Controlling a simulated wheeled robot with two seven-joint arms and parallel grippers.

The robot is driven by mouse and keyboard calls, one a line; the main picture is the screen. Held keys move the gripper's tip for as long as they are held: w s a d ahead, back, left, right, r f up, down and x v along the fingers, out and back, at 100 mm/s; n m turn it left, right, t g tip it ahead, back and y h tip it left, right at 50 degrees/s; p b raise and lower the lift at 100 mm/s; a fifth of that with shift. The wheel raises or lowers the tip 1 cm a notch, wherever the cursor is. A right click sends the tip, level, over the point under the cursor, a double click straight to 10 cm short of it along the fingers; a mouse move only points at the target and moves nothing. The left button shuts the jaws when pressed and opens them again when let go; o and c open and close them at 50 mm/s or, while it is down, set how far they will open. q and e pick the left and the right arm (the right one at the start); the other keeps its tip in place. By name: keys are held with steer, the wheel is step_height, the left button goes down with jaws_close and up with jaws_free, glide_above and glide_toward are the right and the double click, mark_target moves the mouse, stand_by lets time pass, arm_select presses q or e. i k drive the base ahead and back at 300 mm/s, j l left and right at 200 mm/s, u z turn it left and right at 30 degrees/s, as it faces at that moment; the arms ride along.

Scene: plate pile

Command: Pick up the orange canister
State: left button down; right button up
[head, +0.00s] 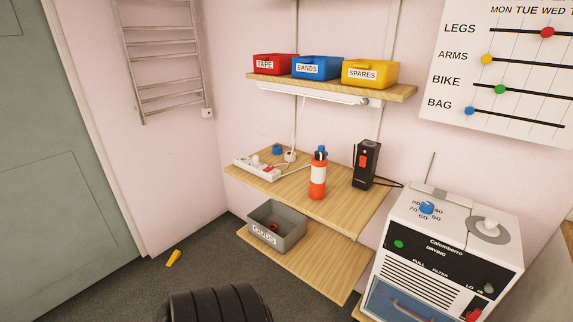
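The orange canister (318,178) stands upright on the middle wooden shelf (334,210), near its front edge. It has a white band around its middle and a dark blue top. Nothing is touching it that I can see. Neither of my grippers is in the head view.
A black device (365,163) stands right of the canister, and a white power strip (256,167) lies left. A grey bin (276,227) sits on the lower shelf. A white dryer (440,245) stands at right. A black ribbed object (215,306) is at the bottom edge.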

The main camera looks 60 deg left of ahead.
mark_target(318, 181)
steer(key=u, duration=1.8)
